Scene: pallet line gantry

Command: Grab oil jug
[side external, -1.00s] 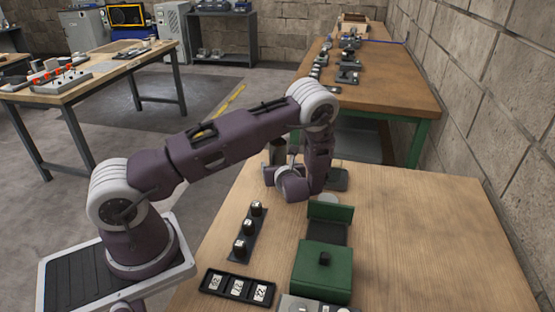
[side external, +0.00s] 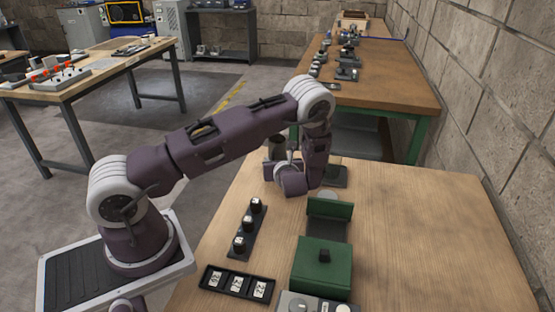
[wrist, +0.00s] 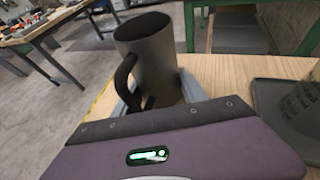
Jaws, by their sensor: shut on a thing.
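The oil jug is a dark grey, open-topped, mug-shaped vessel (wrist: 152,50) with a black handle on its left, upright or slightly tilted in the wrist view. In the side view only part of the jug (side external: 278,145) shows at the far left of the near wooden table, behind my wrist. My gripper (wrist: 160,98) has its pale fingers on either side of the jug's lower body and is shut on it. The jug's base is mostly hidden, so I cannot tell whether it touches the table.
A dark plate (side external: 335,176) lies right of my gripper. Nearer stand a green box (side external: 322,272), a strip of black knobs (side external: 247,232) and a black tray with numbered tiles (side external: 212,279). The right part of the wooden table (side external: 420,230) is clear. A brick wall runs along the right.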

